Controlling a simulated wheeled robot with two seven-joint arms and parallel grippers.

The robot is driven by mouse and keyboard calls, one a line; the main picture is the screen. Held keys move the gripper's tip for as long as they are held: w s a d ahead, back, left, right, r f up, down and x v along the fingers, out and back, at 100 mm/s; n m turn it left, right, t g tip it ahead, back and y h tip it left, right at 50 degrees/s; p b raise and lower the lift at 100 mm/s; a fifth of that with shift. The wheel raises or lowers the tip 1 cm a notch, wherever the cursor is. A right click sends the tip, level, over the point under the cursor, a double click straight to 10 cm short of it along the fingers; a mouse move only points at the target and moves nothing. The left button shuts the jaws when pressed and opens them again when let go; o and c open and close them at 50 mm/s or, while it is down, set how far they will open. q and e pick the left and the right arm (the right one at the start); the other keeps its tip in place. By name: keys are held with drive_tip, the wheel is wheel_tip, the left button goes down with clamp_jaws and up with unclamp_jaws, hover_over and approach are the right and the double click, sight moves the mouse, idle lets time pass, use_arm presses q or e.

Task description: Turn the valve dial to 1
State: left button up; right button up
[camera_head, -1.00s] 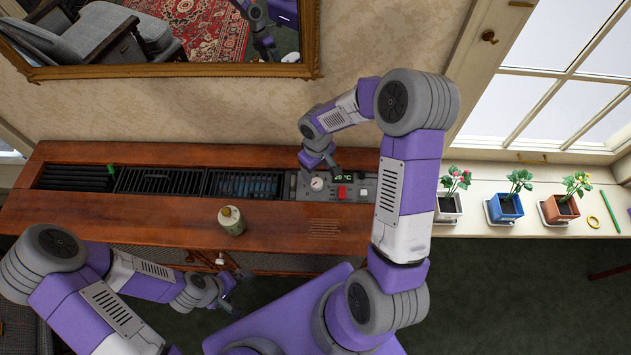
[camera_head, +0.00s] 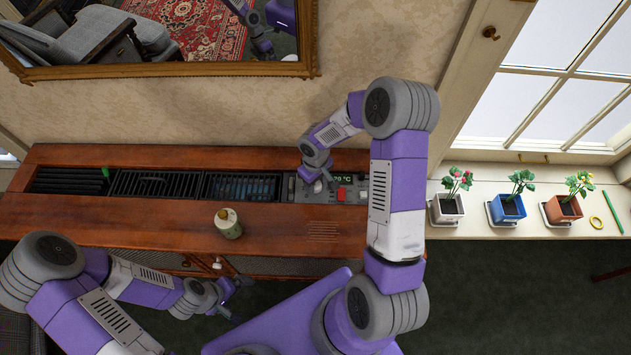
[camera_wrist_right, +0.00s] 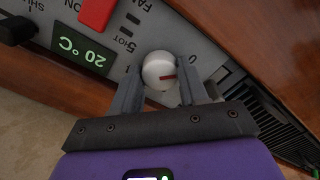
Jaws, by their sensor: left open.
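The valve dial (camera_wrist_right: 159,68) is a round white knob with a red mark on the control panel. My right gripper (camera_wrist_right: 161,80) has one finger on each side of the dial, with no clear gap. In the head view my right gripper (camera_head: 317,184) covers most of the dial. My left gripper (camera_head: 232,298) is open and empty in front of the cabinet.
A green "20 °C" display (camera_wrist_right: 82,47) and a red switch (camera_wrist_right: 97,12) sit near the dial. Dark grilles (camera_head: 155,183) run left of the panel. Potted plants (camera_head: 507,208) line the sill at right.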

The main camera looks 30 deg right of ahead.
drive_tip(key=c, duration=0.5)
drive_tip(key=m+b, duration=0.2)
drive_tip(key=m, duration=0.2)
drive_tip(key=shift+b, duration=0.3)
drive_tip(key=shift+m+b, duration=0.4)
drive_tip(key=shift+m, duration=1.9)
drive_tip(key=o, duration=1.1)
